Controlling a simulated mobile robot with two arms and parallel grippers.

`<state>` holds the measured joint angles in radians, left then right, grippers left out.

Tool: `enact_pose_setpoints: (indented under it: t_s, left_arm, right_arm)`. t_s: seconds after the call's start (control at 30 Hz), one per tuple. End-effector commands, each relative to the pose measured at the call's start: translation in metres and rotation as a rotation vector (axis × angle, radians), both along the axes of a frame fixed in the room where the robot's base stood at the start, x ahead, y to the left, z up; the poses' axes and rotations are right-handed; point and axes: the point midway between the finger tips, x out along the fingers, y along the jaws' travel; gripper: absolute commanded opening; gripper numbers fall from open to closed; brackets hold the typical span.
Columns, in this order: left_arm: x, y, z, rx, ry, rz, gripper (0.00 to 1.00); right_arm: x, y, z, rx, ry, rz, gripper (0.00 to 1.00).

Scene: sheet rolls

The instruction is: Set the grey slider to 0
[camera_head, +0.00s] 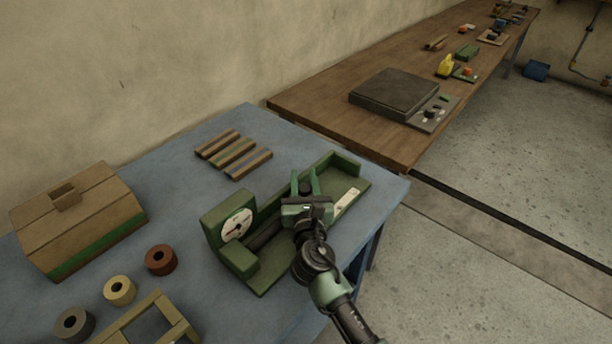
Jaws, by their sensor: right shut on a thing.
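A green fixture (345,160) lies on the blue table, with a round white dial (237,225) on its left end block. A dark grey bar (265,236) runs along its inside toward my gripper. A pale marked strip (347,201) lies on its right part. My left gripper is not in view.
On the blue table (180,200) are a brown box (80,220), striped blocks (235,155), several rolls (160,260) and a wooden frame (135,318). A brown bench (330,105) stands behind, bearing a dark plate (395,92). The table's right edge is close to the fixture.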

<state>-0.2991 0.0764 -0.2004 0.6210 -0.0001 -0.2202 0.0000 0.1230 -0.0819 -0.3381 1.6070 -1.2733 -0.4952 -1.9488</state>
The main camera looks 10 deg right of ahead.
Motion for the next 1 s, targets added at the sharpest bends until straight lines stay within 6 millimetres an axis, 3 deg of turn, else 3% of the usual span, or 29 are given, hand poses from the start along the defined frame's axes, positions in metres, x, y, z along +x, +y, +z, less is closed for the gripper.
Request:
enact_pose_setpoints:
  t_s: [0.03, 0.1, 0.47, 0.8, 1.0]
  left_arm:
    - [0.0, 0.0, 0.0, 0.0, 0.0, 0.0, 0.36]
    - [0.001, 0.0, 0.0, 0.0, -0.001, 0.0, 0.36]
    - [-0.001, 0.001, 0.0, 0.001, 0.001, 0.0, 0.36]
    - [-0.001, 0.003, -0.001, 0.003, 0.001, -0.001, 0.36]
    - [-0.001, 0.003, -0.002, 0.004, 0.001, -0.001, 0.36]
  right_arm:
    - [-0.003, 0.001, -0.007, -0.001, 0.012, 0.0, 0.35]
    - [-0.003, 0.001, -0.006, -0.002, 0.011, 0.0, 0.52]
    - [-0.005, 0.002, -0.003, 0.001, 0.006, 0.003, 0.52]
    - [-0.058, 0.008, -0.004, 0.0, 0.008, 0.002, 0.52]
    - [-0.079, 0.01, -0.003, -0.001, 0.006, 0.001, 0.52]
